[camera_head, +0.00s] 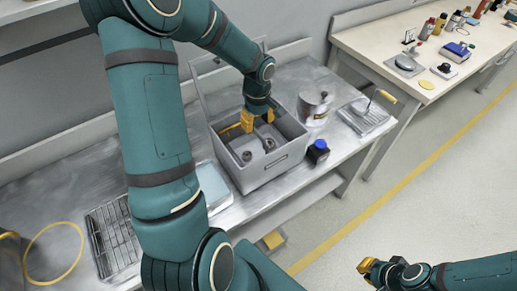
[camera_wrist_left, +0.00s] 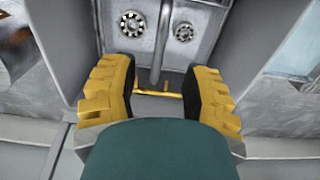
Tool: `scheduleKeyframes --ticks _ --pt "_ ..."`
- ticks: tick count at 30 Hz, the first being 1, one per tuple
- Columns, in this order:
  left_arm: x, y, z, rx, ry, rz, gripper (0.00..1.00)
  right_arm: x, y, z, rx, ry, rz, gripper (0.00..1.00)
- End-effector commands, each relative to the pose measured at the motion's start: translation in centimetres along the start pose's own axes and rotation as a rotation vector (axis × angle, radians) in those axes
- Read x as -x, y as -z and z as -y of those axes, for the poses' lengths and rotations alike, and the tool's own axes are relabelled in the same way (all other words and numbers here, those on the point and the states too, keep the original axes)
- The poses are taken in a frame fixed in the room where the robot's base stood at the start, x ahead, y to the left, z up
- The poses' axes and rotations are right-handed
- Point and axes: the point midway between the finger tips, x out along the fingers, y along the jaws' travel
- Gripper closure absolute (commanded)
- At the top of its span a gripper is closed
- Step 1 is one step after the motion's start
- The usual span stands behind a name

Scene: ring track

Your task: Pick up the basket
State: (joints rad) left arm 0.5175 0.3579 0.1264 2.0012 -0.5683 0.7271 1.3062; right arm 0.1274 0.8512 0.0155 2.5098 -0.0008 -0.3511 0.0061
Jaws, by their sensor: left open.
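A grey open box (camera_head: 262,172) with a raised lid stands on the metal bench. Inside it, several round bearing-like parts (camera_wrist_left: 133,23) lie on a grey metal floor. A grey bar (camera_wrist_left: 161,45) with a thin yellow piece (camera_wrist_left: 158,93) runs between my left fingers; it may be the basket's handle, but the basket's outline is unclear. My left gripper (camera_head: 257,118) points down into the box, its yellow fingers (camera_wrist_left: 160,95) apart on either side of the bar. My right gripper (camera_head: 370,268) is over the floor at the lower right, away from the bench.
Another wire rack (camera_head: 113,240) lies left. A side table (camera_head: 380,40) holds bottles and tools.

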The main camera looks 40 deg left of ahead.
Motion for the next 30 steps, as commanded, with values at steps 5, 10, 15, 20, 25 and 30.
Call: scheduleKeyframes --ticks 5,10,15,20,25,30 --pt "-1.1 0.0 0.0 0.000 0.000 0.001 0.53 -0.2 -0.1 -0.1 0.001 0.000 0.003 1.00" --pt "-3.4 -0.1 0.0 0.000 0.001 0.002 0.53 -0.7 -0.3 -0.3 0.002 0.001 0.006 1.00" --pt "-5.5 -0.1 -0.1 0.001 0.000 0.001 0.53 -1.1 -0.3 -0.4 0.002 0.001 0.006 1.00" --pt "-6.0 -0.1 -0.1 0.000 -0.001 0.000 0.53 -1.1 -0.3 -0.4 0.003 0.001 0.005 1.00" --pt "-6.0 -0.1 -0.1 0.000 -0.001 -0.001 0.53 -1.1 -0.2 -0.4 0.002 0.001 0.004 1.00" --pt "-6.0 -0.1 -0.1 0.000 -0.001 -0.001 1.00 -1.1 -0.2 -0.4 0.002 0.001 0.004 1.00"
